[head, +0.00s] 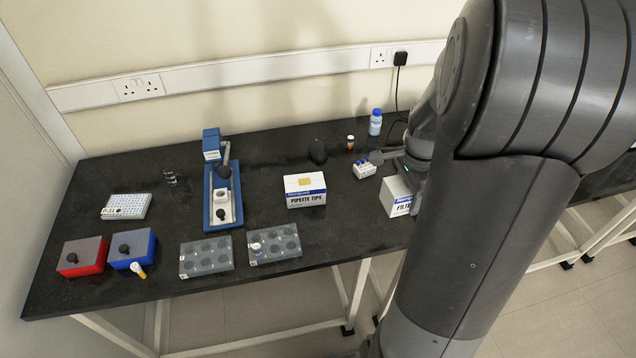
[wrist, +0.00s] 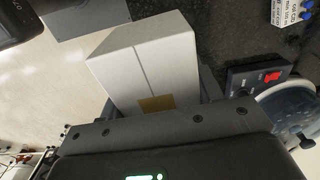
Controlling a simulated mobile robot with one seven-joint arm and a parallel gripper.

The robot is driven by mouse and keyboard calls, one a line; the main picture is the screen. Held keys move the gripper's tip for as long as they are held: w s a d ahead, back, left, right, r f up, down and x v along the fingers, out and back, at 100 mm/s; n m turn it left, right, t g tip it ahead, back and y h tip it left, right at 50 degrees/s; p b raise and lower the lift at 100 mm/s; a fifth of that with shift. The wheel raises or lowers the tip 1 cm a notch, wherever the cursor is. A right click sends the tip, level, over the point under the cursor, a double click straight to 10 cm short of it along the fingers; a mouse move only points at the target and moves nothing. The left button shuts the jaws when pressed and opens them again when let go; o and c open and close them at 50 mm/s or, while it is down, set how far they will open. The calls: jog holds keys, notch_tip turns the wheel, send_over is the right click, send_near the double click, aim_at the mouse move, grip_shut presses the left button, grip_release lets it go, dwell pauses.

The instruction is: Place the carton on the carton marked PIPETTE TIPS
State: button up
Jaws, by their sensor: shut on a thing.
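The carton marked PIPETTE TIPS (head: 305,191) stands upright on the black bench in the head view, white with a blue band and a tan patch on top. A second white carton, with lettering that begins FILT (head: 397,198), is to its right, partly hidden by my arm. In the wrist view this white carton (wrist: 150,62) sits between the fingers of my gripper (wrist: 155,100), which is shut on it. A tan patch shows at its near edge. In the head view the fingers are mostly hidden behind my arm. I cannot tell whether the held carton touches the bench.
A small rack of vials (head: 364,169) stands between the cartons, toward the back. A brown vial (head: 350,142) and a blue-capped bottle (head: 375,122) are behind it. A grey well block (head: 274,244) lies in front of the PIPETTE TIPS carton; a blue-based device (head: 223,195) stands left.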

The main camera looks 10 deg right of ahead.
jog(key=w+a+r+n, duration=0.4)
jog(key=w+a+r, duration=0.2)
jog(key=w+a, duration=0.45)
send_over(304, 182)
jog(key=f, duration=0.7)
jog(key=shift+d, duration=0.3)
jog(key=shift+a, duration=0.2)
jog(key=shift+f, duration=2.05)
jog(key=shift+f, duration=0.1)
jog(key=o, duration=1.2)
jog(key=shift+c, duration=0.2)
